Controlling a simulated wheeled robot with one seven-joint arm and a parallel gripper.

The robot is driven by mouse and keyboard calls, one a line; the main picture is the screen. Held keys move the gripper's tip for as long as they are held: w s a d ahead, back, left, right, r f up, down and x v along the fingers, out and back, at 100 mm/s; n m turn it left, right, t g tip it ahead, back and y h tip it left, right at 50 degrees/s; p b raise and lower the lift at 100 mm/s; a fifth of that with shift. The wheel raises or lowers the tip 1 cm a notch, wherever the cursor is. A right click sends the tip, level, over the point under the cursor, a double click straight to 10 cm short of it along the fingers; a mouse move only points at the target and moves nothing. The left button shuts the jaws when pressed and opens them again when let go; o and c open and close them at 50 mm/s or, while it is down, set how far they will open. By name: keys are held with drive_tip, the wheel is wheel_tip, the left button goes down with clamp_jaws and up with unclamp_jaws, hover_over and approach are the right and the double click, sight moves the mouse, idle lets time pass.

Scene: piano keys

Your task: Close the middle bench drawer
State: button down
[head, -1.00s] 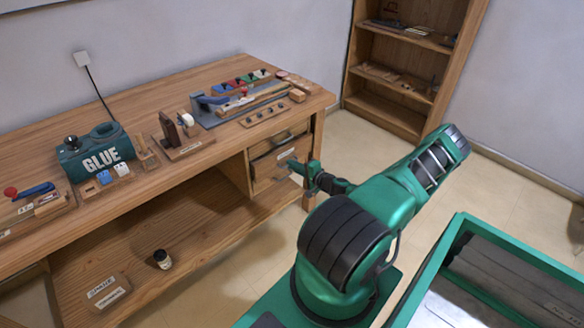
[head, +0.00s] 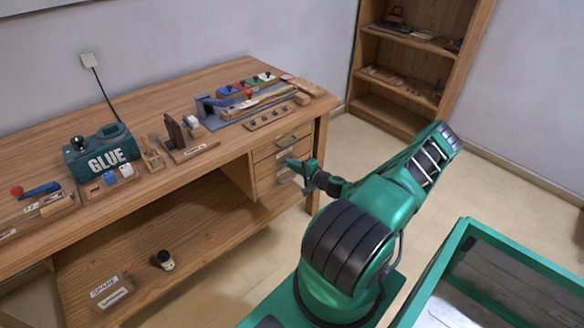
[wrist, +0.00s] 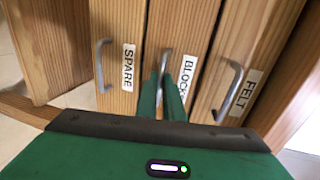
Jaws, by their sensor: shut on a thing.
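The middle bench drawer (wrist: 178,28), labelled BLOCK, sits between the SPARE drawer (wrist: 117,92) and the FELT drawer (wrist: 225,70) in the wrist view. Its front looks about level with its neighbours; a small remaining gap cannot be ruled out. My gripper (wrist: 166,80) is shut on its metal handle (wrist: 165,57), with the green fingers hiding the lower part of the handle. In the head view my gripper (head: 293,164) is at the drawer stack at the bench's right end, partly covering the middle drawer (head: 266,166).
The wooden bench (head: 150,88) carries a green glue holder (head: 100,155), small tool blocks and a blue-grey tool tray (head: 208,108). A lower shelf (head: 205,225) holds a small jar (head: 163,260) and a labelled block (head: 110,291). A bookcase (head: 375,105) stands behind.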

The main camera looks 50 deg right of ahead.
drive_tip(key=shift+w, duration=0.1)
drive_tip(key=c, duration=1.9)
unclamp_jaws()
drive_tip(key=shift+f, duration=0.1)
drive_tip(key=d+v, duration=0.1)
drive_tip(key=v, duration=0.9)
drive_tip(key=shift+s+a, duration=0.3)
drive_tip(key=shift+a, duration=0.2)
